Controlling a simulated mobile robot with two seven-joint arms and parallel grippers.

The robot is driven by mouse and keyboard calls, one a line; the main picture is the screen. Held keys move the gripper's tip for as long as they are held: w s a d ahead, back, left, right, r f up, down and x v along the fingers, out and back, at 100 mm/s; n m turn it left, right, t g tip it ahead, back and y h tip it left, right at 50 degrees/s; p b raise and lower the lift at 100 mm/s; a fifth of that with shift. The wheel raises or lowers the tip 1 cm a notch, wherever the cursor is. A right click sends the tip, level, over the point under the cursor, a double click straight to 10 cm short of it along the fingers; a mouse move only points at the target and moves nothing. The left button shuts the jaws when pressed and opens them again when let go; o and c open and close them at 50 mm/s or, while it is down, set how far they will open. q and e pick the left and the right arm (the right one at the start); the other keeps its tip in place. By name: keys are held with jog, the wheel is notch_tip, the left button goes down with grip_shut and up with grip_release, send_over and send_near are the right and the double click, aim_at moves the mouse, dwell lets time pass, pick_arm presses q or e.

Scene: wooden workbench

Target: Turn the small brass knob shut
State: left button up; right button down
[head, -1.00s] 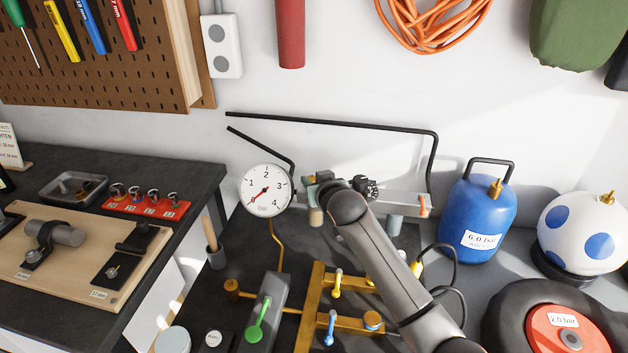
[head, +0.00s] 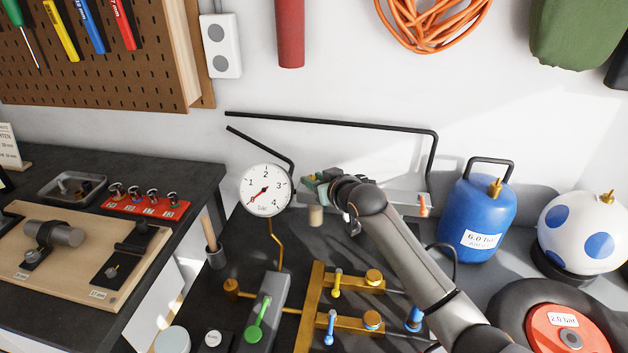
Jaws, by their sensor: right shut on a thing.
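A small brass knob (head: 232,286) sits at the left end of the thin brass pipe, beside the grey block with the green lever (head: 257,320). Round brass caps (head: 373,276) top the brass branches on the right. The round pressure gauge (head: 265,190) stands behind, its needle at the low end. My right gripper (head: 318,185) is right of the gauge and well away from the left brass knob. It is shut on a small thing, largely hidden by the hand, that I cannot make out. My left gripper is not in view.
A yellow lever (head: 337,284) and a blue lever (head: 330,328) stand up from the brass manifold (head: 309,312). A tan cylinder (head: 316,216) is just below my right gripper. A blue tank (head: 477,222) and a tyre (head: 560,318) fill the right side.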

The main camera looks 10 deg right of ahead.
jog(key=shift+w+d+f+n+g+y+b, duration=0.1)
jog(key=shift+d+f+n+g+y+b, duration=0.15)
jog(key=shift+n+g+y+b, duration=0.35)
jog(key=n+g+y+b, duration=0.1)
jog(key=b, duration=0.2)
jog(key=n+y+b, duration=0.2)
jog(key=b, duration=0.1)
jog(key=n+g+y+b, duration=0.1)
jog(key=n+y+b, duration=0.1)
jog(key=b, duration=0.1)
jog(key=shift+w+d+g, duration=0.2)
jog(key=shift+d+g, duration=0.05)
jog(key=shift+g, duration=0.05)
jog(key=shift+b, duration=0.6)
jog(key=shift+n+g, duration=0.4)
jog(key=shift+r+y+b, duration=0.15)
jog(key=shift+y+b, duration=0.25)
jog(key=shift+b, duration=0.1)
jog(key=shift+n+g, duration=0.3)
